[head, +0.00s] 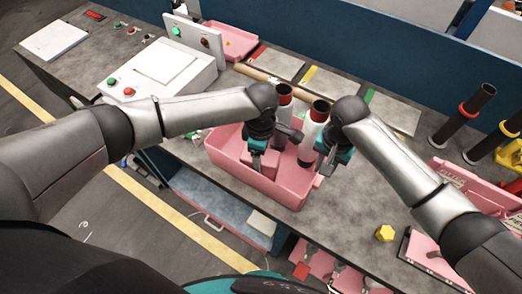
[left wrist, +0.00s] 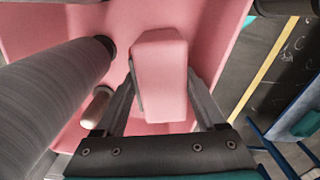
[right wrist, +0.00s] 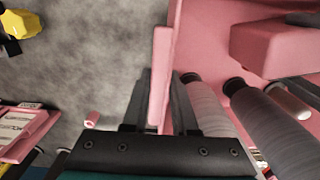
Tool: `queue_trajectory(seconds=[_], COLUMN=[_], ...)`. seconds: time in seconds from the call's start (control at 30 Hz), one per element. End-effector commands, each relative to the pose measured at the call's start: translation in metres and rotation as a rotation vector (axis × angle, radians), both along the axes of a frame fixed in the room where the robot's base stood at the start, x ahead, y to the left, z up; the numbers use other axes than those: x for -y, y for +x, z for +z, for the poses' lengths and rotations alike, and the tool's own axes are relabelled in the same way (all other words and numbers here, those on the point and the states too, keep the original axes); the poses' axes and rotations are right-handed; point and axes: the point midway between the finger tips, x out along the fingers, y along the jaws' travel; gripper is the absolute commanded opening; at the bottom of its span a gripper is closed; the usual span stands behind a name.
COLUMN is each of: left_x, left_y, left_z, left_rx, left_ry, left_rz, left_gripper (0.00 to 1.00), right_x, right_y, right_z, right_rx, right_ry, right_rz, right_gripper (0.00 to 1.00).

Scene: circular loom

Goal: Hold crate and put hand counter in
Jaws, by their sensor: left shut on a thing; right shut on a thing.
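The pink crate (head: 250,184) stands at the bench's front edge. My left gripper (head: 262,166) is over its inside, shut on a rounded pink block (left wrist: 160,75), which I take to be the hand counter. Its face is not visible. The block hangs above the crate floor, beside two bobbins, and also shows in the right wrist view (right wrist: 270,46). My right gripper (head: 323,166) is shut on the crate's right wall (right wrist: 160,75), with one finger inside and one outside.
Two bobbins (head: 312,135) stand in the crate, with a small pale cylinder (left wrist: 97,106) near them. A yellow knob (head: 385,233) lies to the right. A white control box (head: 160,70) stands to the left. Dark posts (head: 476,105) rise at the right.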

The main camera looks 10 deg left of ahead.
Motion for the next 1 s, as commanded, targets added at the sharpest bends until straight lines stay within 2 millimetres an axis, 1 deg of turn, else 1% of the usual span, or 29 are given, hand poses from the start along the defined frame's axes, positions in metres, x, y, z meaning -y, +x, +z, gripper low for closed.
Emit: queue_trajectory(seconds=[0.43,0.77,0.8,1.0], left_x=[0.0003,0.0006,0.0006,0.0003], left_y=[0.0004,0.0004,0.0006,0.0003], left_z=[-0.0009,-0.0082,-0.0083,-0.0082], left_rx=[0.001,0.001,0.001,0.0], left_ry=[-0.001,-0.001,-0.001,-0.001], left_rz=[0.0,0.0,0.0,0.0], left_gripper=[0.0,0.0,0.74,0.97], right_x=[0.0,0.0,0.0,0.0], right_y=[0.0009,0.0009,0.0009,0.0009], right_z=[0.001,0.001,0.001,0.001], right_rx=[0.002,0.002,0.002,0.002], right_ry=[0.0,0.0,0.0,0.0], right_rz=[0.0,0.0,0.0,0.0], right_gripper=[0.0,0.0,0.0,0.0])
